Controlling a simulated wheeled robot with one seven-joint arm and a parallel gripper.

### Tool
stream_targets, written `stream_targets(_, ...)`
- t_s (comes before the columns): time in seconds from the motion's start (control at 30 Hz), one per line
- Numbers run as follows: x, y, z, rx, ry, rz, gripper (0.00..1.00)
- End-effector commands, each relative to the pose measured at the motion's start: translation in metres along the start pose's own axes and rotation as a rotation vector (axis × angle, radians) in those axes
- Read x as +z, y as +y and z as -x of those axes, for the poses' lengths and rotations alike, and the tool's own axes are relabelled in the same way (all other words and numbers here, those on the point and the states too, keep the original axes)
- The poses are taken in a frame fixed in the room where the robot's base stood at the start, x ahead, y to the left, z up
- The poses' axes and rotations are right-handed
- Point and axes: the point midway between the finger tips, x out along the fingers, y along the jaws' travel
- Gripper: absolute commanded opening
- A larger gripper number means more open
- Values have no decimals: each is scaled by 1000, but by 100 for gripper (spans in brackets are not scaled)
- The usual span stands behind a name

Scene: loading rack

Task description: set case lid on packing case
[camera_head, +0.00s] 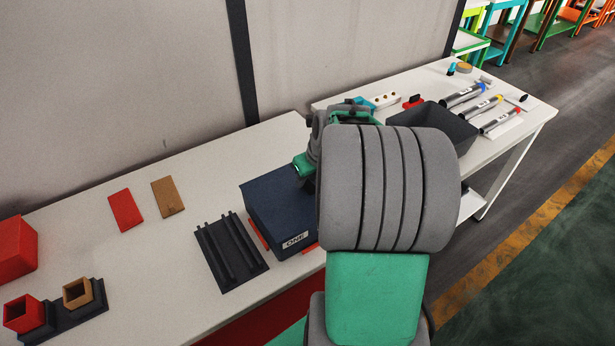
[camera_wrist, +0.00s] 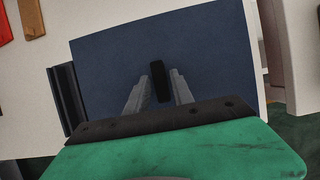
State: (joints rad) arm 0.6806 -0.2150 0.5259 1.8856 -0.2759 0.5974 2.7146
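The packing case (camera_head: 294,237) is a dark blue box with a white label on its front, on the white table left of my arm. A flat dark blue top with a short black handle (camera_wrist: 160,82) fills the middle of the wrist view; it looks like the case lid (camera_wrist: 215,60). In the head view the lid's seam with the case cannot be made out. My gripper (camera_wrist: 160,76) has one finger on each side of the handle, close to it. Whether the fingers press on it is unclear. In the head view, my arm hides the fingertips and the case's right side.
A dark ridged rack (camera_head: 231,252) stands empty left of the case. Red (camera_head: 126,211) and brown (camera_head: 168,197) plates lie farther left, near small square holders (camera_head: 60,310). A second table at right holds a dark bin (camera_head: 455,122) and several cylinders. Red shows beneath the case.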

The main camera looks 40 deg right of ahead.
Motion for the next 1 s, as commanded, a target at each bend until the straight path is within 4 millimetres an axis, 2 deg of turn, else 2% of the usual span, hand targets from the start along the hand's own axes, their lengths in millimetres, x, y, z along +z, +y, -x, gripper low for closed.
stream_targets(0.17, 0, 0, 0, 0, 0, 0, 43)
stream_targets(0.47, 0, 0, 4, 0, 0, 0, 43)
stream_targets(0.8, 0, -1, 66, -2, -3, 0, 43)
stream_targets(1.0, -1, 0, 78, 0, 1, 14, 43)
